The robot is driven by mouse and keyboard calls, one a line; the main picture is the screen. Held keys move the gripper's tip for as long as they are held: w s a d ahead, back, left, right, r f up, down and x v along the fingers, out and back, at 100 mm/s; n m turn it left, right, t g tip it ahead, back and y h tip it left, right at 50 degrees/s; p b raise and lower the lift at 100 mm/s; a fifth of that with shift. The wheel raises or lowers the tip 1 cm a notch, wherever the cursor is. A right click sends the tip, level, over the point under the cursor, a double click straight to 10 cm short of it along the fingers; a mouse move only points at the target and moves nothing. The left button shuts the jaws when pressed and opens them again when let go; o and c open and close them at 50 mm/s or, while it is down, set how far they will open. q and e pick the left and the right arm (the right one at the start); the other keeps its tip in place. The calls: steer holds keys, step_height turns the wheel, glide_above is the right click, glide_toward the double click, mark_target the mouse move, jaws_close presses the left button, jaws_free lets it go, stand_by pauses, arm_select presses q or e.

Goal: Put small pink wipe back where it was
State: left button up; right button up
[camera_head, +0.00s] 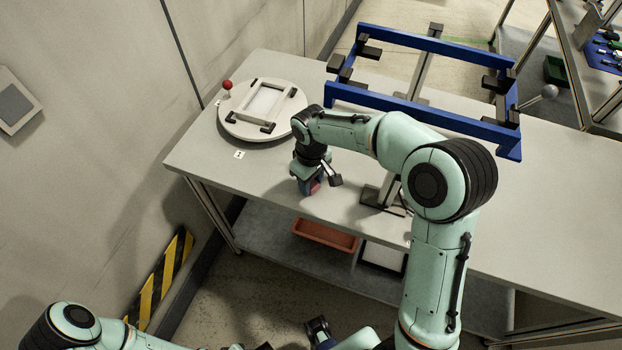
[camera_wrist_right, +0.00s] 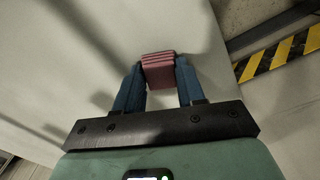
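The small pink wipe (camera_wrist_right: 158,71) is a folded, layered pad between the blue fingertips of my right gripper (camera_wrist_right: 159,76) in the right wrist view. Both fingers appear to press on its sides. In the head view my right gripper (camera_head: 309,187) points down over the front part of the grey table (camera_head: 245,185), and a little of the pink wipe (camera_head: 315,187) shows beside a blue finger. I cannot tell whether the wipe touches the tabletop. My left gripper (camera_head: 322,338) is partly visible at the bottom edge, and its fingers are too hidden to read.
A round white turntable (camera_head: 235,124) with a frame and red knob (camera_head: 227,85) stands left behind my right gripper. A blue frame (camera_head: 435,43) on a stand is at the back right. An orange tray (camera_head: 325,235) lies on the lower shelf. Bare tabletop surrounds my right gripper's left side.

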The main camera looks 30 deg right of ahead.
steer(key=o, duration=0.4)
step_height(320, 180, up, 12)
steer(key=shift+r+p, duration=0.15)
steer(key=shift+p, duration=0.75)
